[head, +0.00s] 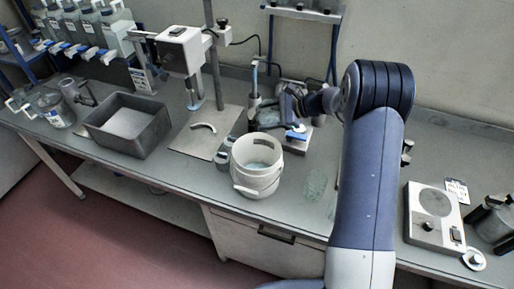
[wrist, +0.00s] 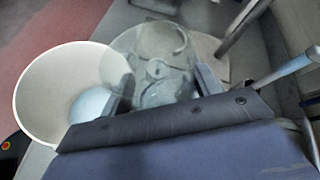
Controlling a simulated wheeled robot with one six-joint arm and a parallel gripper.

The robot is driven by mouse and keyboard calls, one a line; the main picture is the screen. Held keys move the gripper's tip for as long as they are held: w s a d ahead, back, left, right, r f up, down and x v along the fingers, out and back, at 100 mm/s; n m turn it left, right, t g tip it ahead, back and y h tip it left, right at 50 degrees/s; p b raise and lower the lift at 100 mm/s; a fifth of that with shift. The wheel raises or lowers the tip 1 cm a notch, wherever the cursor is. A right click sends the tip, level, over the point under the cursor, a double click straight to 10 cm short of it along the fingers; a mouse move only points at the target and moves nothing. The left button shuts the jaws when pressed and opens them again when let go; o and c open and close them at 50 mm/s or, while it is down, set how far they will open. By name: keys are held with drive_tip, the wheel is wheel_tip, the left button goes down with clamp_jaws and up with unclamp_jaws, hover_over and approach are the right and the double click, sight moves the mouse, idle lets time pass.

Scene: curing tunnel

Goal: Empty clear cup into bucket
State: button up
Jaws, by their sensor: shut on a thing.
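My gripper (wrist: 165,88) is shut on the clear cup (wrist: 155,50), which sits between its two fingers in the wrist view. The cup is see-through, so its contents are hard to make out. The white bucket (wrist: 40,90) is left of the cup in that view, its open mouth facing the camera and something pale blue at its bottom. In the head view the bucket (head: 258,185) stands upright on the bench. My gripper (head: 286,106) is behind and right of it there, and the cup cannot be made out clearly.
A grey open bin (head: 125,140) and a stand with a metal base plate (head: 205,145) are left of the bucket. Small grey containers (head: 226,152) stand close beside the bucket. A faint clear patch (head: 315,185) shows to its right. A white control box (head: 433,215) stands farther right.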

sight(269, 116)
drive_tip(key=shift+w+d+r+m+g, duration=0.1)
drive_tip(key=shift+w+r+m+g, duration=0.2)
drive_tip(key=shift+w+r, duration=0.1)
drive_tip(key=shift+w+d+f+m+g+y, duration=0.2)
drive_tip(key=shift+w+f+m+g+y, duration=0.35)
drive_tip(key=shift+m, duration=0.15)
drive_tip(key=shift+w+d+f+m+g, duration=0.1)
drive_tip(key=shift+w+f+m+g, duration=0.15)
drive_tip(key=shift+f, duration=0.25)
drive_tip(key=shift+w+d+f+m+g, duration=0.1)
drive_tip(key=shift+w+f+m+g, duration=0.1)
drive_tip(key=shift+f+m, duration=0.2)
